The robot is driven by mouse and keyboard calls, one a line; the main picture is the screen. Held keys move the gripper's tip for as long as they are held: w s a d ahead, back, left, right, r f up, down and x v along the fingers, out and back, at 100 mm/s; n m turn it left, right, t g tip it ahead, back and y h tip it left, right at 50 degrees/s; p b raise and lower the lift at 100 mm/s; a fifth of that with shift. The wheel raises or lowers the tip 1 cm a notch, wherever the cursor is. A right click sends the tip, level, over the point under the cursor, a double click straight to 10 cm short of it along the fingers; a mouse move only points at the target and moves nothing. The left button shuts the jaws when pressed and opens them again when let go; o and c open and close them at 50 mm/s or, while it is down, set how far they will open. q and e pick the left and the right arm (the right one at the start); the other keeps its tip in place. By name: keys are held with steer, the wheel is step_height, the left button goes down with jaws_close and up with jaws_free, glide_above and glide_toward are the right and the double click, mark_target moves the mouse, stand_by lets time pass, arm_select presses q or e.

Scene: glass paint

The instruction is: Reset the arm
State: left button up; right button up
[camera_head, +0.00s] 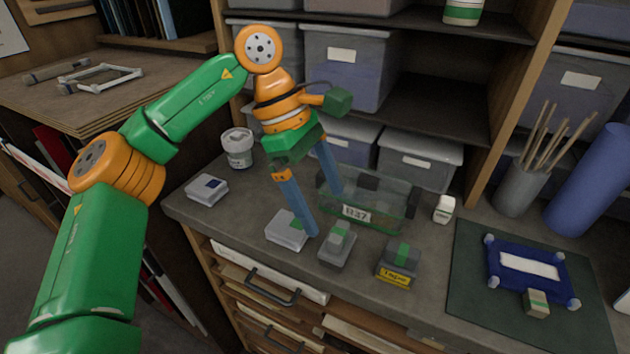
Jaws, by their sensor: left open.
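My left arm comes in from the left, green and orange. Its left gripper (324,212) has two long blue fingers spread apart, with nothing between them that I can make out. The gripper hangs over the grey worktop, in front of a clear glass tray (398,212) with a label. One fingertip is near a small white and grey box (287,230); I cannot tell whether it touches. My right gripper is not in view.
A grey and green block (337,245) and a labelled tape box (398,265) stand near the front edge. A white jar (238,147), a small white bottle (444,208), a dark green mat (470,290) with a blue frame (500,275), and a brush cup (521,188) are around. Shelf bins stand behind.

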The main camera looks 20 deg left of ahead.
arm_select(q)
steer(key=v, duration=0.4)
